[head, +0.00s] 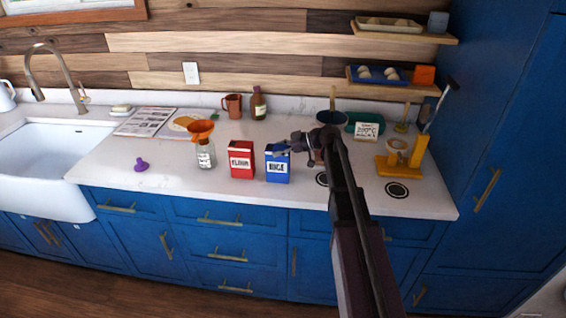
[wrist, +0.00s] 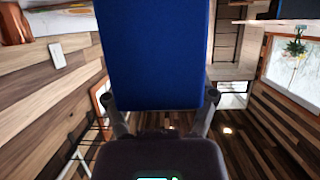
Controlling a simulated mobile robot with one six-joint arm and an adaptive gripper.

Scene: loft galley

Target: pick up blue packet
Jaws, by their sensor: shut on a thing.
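The blue packet (head: 277,168) stands upright on the white counter in the head view, with a white label on its front. It also fills the upper middle of the wrist view (wrist: 155,55), between the two fingers. My gripper (head: 290,146) reaches in from the right at the packet's top. In the wrist view my gripper (wrist: 158,104) is shut on the packet, with a finger at each side. I cannot tell whether the packet's base touches the counter.
A red flour packet (head: 242,160) stands close to the left. A jar with an orange funnel (head: 203,150) is further left. A yellow stand (head: 403,160) is on the right. A purple object (head: 141,164) lies near the front left. The counter (head: 105,170) is clear around it.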

